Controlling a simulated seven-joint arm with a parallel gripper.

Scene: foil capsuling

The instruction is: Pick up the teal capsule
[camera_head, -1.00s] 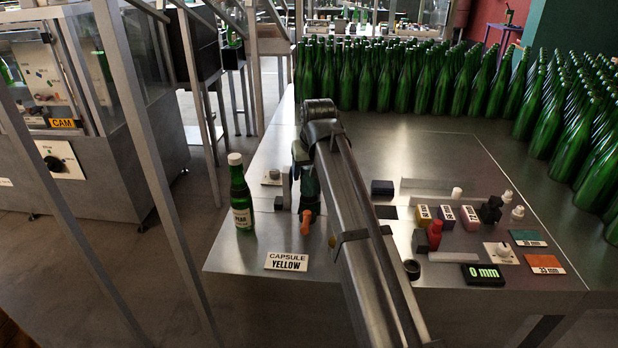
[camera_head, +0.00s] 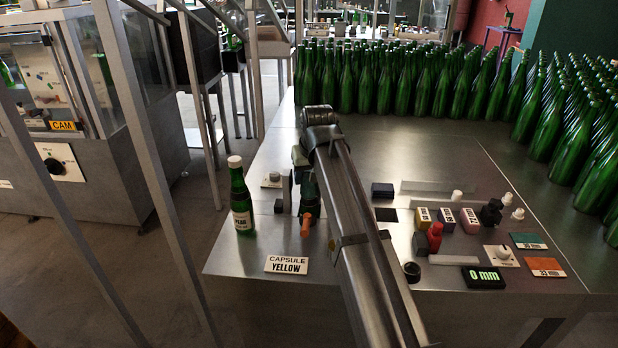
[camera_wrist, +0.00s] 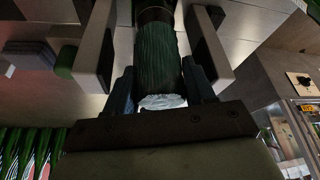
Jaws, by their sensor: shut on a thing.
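My gripper (camera_wrist: 160,88) is shut on a dark teal-green, ribbed cylinder, which looks like the teal capsule (camera_wrist: 158,55). A pale, crumpled end of it shows between the blue-black fingers. In the head view my gripper (camera_head: 309,200) points down just above the table's left part, partly hidden by my arm. The capsule cannot be made out there. An orange piece (camera_head: 306,227) is close by it. A green bottle (camera_head: 241,205) with a white top stands upright to the left. A sign (camera_head: 286,265) reads CAPSULE YELLOW.
Two grey blocks with dark pads flank the capsule in the wrist view (camera_wrist: 96,45). Many green bottles (camera_head: 400,80) crowd the back.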

